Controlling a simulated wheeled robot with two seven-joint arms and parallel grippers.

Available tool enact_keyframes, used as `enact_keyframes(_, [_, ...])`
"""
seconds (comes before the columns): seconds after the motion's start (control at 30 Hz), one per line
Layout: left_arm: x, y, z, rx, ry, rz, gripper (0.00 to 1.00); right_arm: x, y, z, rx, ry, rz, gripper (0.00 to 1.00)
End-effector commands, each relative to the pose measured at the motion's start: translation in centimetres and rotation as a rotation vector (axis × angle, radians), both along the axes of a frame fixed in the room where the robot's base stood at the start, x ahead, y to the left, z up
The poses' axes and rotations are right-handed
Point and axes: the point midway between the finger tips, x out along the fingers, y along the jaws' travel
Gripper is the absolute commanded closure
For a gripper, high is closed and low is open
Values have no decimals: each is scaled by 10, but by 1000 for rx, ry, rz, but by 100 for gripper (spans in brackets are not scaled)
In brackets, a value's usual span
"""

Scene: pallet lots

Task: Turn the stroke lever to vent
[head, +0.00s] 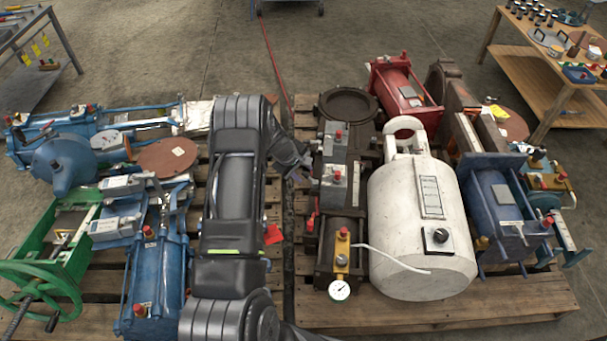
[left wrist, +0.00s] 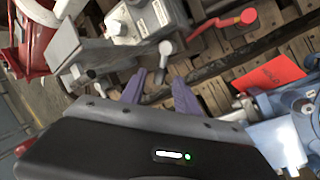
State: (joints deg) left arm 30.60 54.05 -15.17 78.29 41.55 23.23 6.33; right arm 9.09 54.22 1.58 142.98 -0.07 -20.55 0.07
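A dark brown valve assembly with grey blocks and red caps (head: 338,150) stands on the right pallet. A small red lever (head: 311,222) sticks out on its left side; a red-handled lever also shows in the left wrist view (left wrist: 232,21). A pale, round-ended lever (left wrist: 167,50) hangs from a grey block just beyond my fingers. I cannot tell which one is the stroke lever. My left gripper (head: 298,163) is beside the assembly's left side, partly hidden by my arm. In the left wrist view its purple fingers (left wrist: 160,94) are apart, with nothing visible between them. My right gripper is not in view.
A white tank (head: 420,220) and a blue pump (head: 495,205) stand right of the assembly. Blue equipment (head: 155,270) and a green handwheel frame (head: 50,280) crowd the left pallet. A red tag (head: 273,234) lies near my arm. A narrow gap separates the pallets.

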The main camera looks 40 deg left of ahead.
Motion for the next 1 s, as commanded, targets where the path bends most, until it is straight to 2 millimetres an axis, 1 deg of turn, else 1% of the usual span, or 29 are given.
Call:
enact_keyframes(0.03, [3,-1,-7,0,0,-1,62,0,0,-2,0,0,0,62])
enact_keyframes(0.1, [5,-1,-10,0,0,-1,62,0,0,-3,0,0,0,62])
enact_keyframes(0.4, [6,-1,-12,0,-1,0,62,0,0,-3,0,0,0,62])
enact_keyframes(0.47, [6,-1,-12,0,-1,0,66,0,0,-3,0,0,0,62])
enact_keyframes(0.87, [6,-1,-12,0,0,0,99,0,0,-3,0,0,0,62])
enact_keyframes(1.0, [6,-1,-12,0,0,0,100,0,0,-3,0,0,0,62])
